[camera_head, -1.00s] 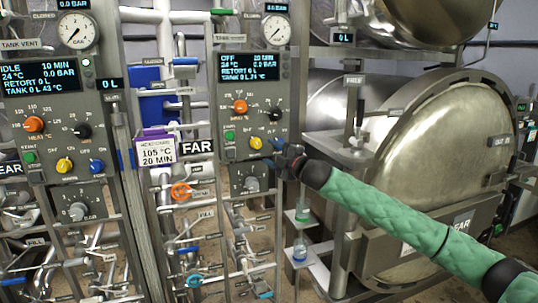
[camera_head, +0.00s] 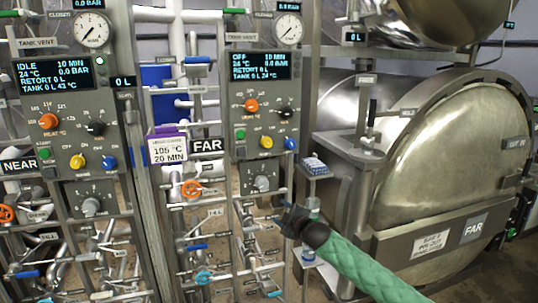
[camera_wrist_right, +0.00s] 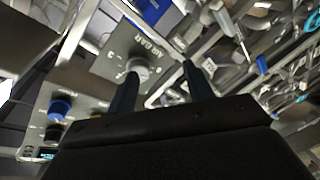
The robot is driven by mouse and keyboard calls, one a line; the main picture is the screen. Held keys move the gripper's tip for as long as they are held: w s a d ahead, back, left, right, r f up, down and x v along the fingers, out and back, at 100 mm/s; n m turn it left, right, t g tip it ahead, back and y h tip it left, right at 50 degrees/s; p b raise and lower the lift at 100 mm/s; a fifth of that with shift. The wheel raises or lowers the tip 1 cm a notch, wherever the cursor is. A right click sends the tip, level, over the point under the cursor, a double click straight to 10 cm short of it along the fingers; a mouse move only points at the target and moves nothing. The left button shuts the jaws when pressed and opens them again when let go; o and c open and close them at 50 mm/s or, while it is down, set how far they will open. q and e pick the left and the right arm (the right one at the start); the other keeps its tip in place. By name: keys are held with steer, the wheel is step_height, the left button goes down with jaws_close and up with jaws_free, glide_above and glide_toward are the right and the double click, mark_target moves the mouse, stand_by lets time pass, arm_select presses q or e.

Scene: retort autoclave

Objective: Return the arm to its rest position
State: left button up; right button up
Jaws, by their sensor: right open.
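My right arm (camera_head: 365,270) in its green sleeve comes in from the lower right in the head view. Its dark gripper (camera_head: 292,218) hangs below and right of the far control panel (camera_head: 262,120), apart from the panel as far as I can see. In the right wrist view the gripper (camera_wrist_right: 160,82) shows two dark fingers spread apart with nothing between them. A grey knob (camera_wrist_right: 138,68) on its plate shows beyond the fingers, and a blue knob (camera_wrist_right: 60,108) is at the left. My left gripper is not in view.
The big steel retort (camera_head: 450,150) stands at the right with its FAR label (camera_head: 473,228). The near panel (camera_head: 75,120) is at the left. Pipes and valves (camera_head: 195,245) fill the lower left. A white card (camera_head: 167,149) reads 105 °C, 20 MIN.

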steer(key=s+d+f+m+g+h, duration=0.25)
steer(key=s+f, duration=0.55)
steer(key=f, duration=0.7)
steer(key=s+d+f+m+g+h, duration=0.15)
steer(key=s+f+m, duration=0.4)
steer(key=f, duration=0.85)
steer(key=s+d+f+m+g+h, duration=0.1)
steer(key=s+d+f+h, duration=0.1)
steer(key=s+f, duration=1)
steer(key=s+d+f+m+g, duration=0.2)
steer(key=s+f, duration=0.7)
steer(key=s, duration=0.4)
steer(key=s+d+f+m+g+h, duration=0.1)
steer(key=s+d+f+m+g, duration=0.1)
steer(key=s+f, duration=0.8)
steer(key=s+d+f+m+g+h, duration=0.1)
steer(key=s+d+f+m+g, duration=0.1)
steer(key=s+f, duration=0.7)
steer(key=s+d+g, duration=0.1)
steer(key=s+d, duration=0.1)
steer(key=s, duration=0.6)
steer(key=shift+f+g, duration=0.15)
steer(key=shift+g, duration=0.25)
